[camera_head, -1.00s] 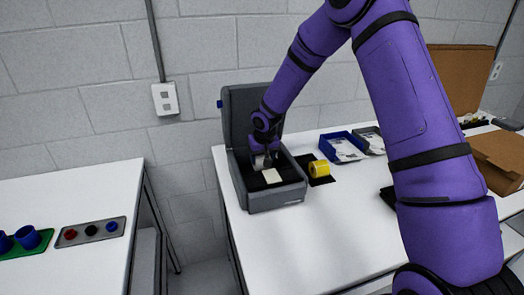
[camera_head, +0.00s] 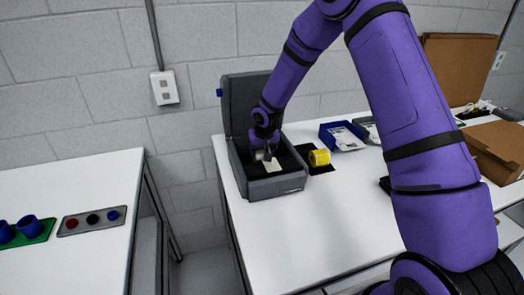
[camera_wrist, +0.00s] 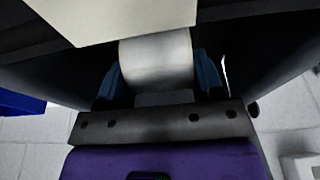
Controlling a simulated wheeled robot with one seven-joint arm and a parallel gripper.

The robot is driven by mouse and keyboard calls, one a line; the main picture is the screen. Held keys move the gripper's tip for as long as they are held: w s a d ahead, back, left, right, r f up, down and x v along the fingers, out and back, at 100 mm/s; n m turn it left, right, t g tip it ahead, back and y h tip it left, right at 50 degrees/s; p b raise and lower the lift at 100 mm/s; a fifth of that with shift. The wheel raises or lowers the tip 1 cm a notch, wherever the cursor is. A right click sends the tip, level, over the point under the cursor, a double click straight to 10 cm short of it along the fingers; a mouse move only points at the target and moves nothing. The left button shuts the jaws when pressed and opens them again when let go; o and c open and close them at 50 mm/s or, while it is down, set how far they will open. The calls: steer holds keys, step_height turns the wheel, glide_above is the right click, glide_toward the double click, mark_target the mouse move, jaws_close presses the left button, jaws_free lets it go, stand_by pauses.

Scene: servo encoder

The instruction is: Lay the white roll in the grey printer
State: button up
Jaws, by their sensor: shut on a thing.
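The grey printer (camera_head: 278,188) stands on the white table with its lid (camera_head: 238,101) raised at the back. My gripper (camera_head: 263,152) reaches down into its open bay. In the wrist view my gripper (camera_wrist: 158,78) is shut on the white roll (camera_wrist: 156,60), with a blue finger on each side of it. A pale flat label piece (camera_wrist: 110,15) shows beyond the roll in the wrist view, and in the head view (camera_head: 272,165) inside the bay. Whether the roll touches the bay floor is hidden.
A yellow roll (camera_head: 319,158) lies on a black mat right of the printer. A blue tray (camera_head: 341,136) with papers stands farther right, and a cardboard box (camera_head: 492,150) at the far right. A second white table (camera_head: 75,180) holds a button plate (camera_head: 91,221).

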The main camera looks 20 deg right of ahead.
steer(key=o, duration=1.1)
steer(key=shift+c, duration=0.2)
steer(key=shift+r, duration=0.15)
